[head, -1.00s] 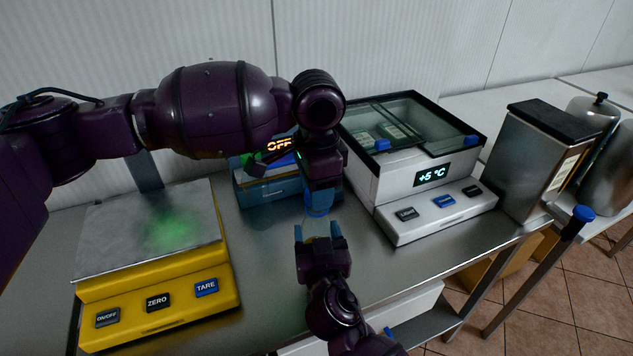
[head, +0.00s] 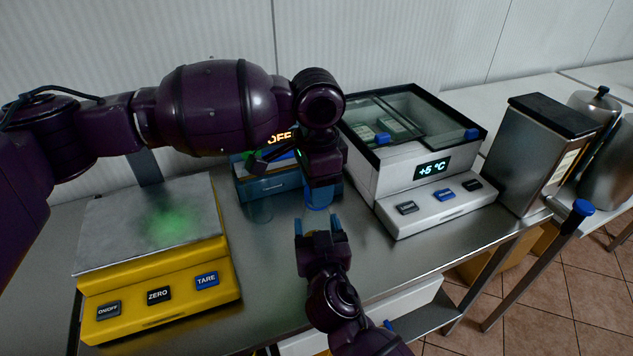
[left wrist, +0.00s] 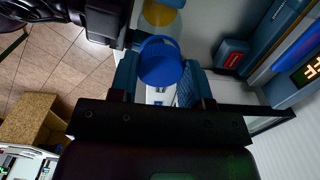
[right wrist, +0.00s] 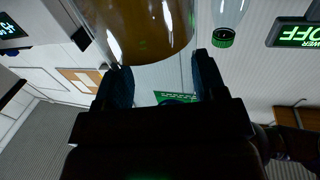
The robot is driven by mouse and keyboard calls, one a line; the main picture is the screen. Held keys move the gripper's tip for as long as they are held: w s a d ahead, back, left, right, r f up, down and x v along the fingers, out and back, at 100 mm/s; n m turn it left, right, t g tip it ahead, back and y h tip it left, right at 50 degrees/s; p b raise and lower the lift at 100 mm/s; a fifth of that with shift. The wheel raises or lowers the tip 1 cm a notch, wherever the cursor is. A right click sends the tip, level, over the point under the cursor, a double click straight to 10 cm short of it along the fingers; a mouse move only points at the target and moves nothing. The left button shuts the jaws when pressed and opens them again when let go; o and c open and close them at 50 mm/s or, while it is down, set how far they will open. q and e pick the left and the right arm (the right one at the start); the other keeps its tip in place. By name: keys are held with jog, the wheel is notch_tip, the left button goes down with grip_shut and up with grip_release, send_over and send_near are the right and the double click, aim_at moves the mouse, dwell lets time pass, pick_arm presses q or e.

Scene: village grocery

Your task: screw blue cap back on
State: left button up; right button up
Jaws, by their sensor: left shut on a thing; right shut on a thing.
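My left gripper (head: 320,196) points down over the counter, shut on the blue cap (left wrist: 160,62). In the left wrist view the cap sits between the two blue fingertips. My right gripper (head: 318,226) is just below and in front, shut on a clear container with amber contents (right wrist: 145,25), seen large between its fingers in the right wrist view. A yellow-amber area (left wrist: 158,15) shows just beyond the cap in the left wrist view. The container is hard to make out in the head view. I cannot tell whether cap and container touch.
A yellow scale (head: 150,305) stands at left and a white cooled box reading +5 °C (head: 415,185) at right. A blue device with an OFF display (head: 275,188) is behind the grippers. A green-capped bottle (right wrist: 223,38) shows in the right wrist view. Counter front is clear.

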pick_arm(q)
jog(key=shift+f, duration=0.25)
pick_arm(e)
grip_shut()
pick_arm(q)
jog(key=m, duration=0.5)
jog(key=shift+m, duration=0.3)
jog(key=m, duration=0.5)
jog(key=shift+m, duration=0.3)
jog(key=m, duration=0.5)
jog(key=shift+m, duration=0.3)
jog(key=m, duration=0.5)
jog(key=shift+m, duration=0.4)
jog(key=m, duration=1.3)
